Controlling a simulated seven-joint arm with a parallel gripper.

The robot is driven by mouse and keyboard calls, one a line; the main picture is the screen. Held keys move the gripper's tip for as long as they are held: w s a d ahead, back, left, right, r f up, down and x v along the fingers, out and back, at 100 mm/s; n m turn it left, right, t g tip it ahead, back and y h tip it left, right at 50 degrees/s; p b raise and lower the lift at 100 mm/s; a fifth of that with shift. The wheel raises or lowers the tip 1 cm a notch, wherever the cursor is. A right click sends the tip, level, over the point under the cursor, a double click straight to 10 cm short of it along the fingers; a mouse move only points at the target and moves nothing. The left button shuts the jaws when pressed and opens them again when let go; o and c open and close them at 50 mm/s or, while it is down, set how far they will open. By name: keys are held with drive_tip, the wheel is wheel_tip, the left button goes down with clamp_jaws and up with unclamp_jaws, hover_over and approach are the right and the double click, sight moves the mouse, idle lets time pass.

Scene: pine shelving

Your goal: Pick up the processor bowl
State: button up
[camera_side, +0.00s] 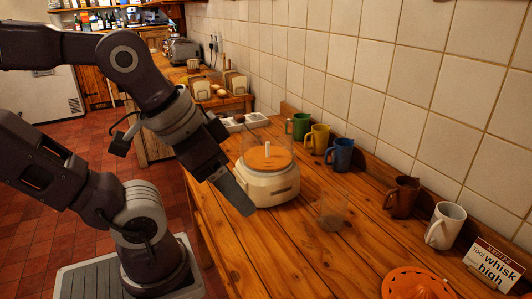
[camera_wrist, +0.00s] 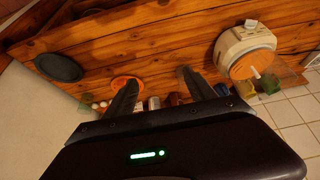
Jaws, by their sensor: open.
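The food processor stands on the wooden counter, with a cream base (camera_side: 270,187) and an orange disc (camera_side: 267,157) with a white post on top. A faint clear wall around the disc looks like the processor bowl (camera_side: 292,147), seated on the base. In the wrist view the base (camera_wrist: 238,42) and disc (camera_wrist: 252,64) are at upper right, with the clear bowl (camera_wrist: 286,75) faint below. My gripper (camera_side: 243,205) is left of and in front of the processor, pointing down. In the wrist view its two fingers are spread and empty (camera_wrist: 160,88). The processor lies right of them, apart.
A clear glass (camera_side: 333,213) stands right of the processor. Green (camera_side: 299,125), yellow (camera_side: 318,140), blue (camera_side: 341,154), brown (camera_side: 402,196) and white (camera_side: 445,225) mugs line the tiled wall. The front counter is clear.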

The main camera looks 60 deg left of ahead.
drive_tip(key=w+a+r+n+g, duration=0.1)
drive_tip(key=w+a+r+n, duration=0.1)
drive_tip(key=w+a+n, duration=0.3)
drive_tip(key=n+g, duration=0.4)
drive_tip(key=n, duration=1.6)
approach(244, 144)
wheel_tip(244, 144, down, 6)
drive_tip(key=w+a, duration=0.1)
drive_tip(key=a, duration=0.1)
drive_tip(key=f, duration=0.6)
drive_tip(key=shift+d+f, duration=0.3)
drive_tip(key=shift+d, duration=0.1)
drive_tip(key=shift+f, duration=0.45)
clamp_jaws()
